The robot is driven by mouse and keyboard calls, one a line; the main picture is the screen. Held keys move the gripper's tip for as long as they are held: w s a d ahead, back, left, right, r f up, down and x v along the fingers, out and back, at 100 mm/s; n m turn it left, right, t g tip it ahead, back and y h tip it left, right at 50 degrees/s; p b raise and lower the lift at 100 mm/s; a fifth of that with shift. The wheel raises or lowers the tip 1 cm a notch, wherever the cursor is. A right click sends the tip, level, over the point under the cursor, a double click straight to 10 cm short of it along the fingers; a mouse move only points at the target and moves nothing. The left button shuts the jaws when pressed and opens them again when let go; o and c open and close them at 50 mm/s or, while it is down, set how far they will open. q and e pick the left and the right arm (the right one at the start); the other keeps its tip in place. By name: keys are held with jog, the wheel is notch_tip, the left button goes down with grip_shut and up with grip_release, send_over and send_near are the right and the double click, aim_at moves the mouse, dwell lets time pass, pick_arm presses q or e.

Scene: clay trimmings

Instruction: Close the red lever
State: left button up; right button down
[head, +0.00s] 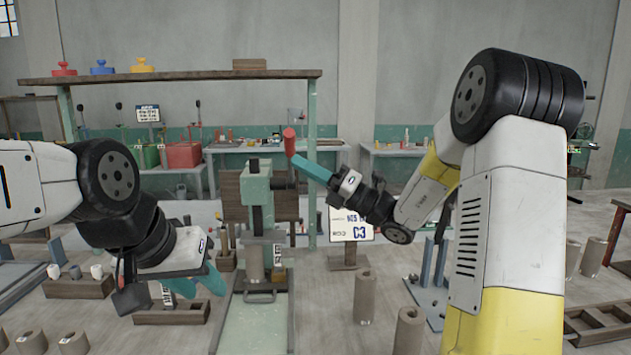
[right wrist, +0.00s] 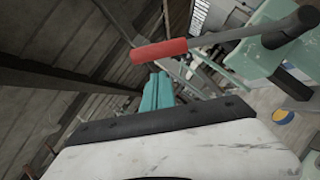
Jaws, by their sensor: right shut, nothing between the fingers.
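The red lever (head: 289,141) has a red grip and stands up beside the top of a pale green press (head: 258,195) in the middle of the head view. In the right wrist view the red grip (right wrist: 160,50) sits on a grey rod that runs right to a dark end. My right gripper (head: 300,160) has its teal fingers together and empty, with the tips close to the lower part of the grip. The wrist view shows the fingertips (right wrist: 158,78) just short of the grip; contact is unclear. My left gripper (head: 198,288) is low at the left, its fingers apart and empty.
A sign reading C3 (head: 350,225) stands right of the press. Several brown cylinders (head: 364,295) stand on the floor at the right. A wooden tray (head: 172,314) lies below my left gripper. A shelf (head: 180,76) with coloured knobs spans the back left.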

jog(key=shift+w+a+r, duration=0.25)
jog(key=shift+w+r, duration=0.5)
jog(key=shift+r, duration=0.15)
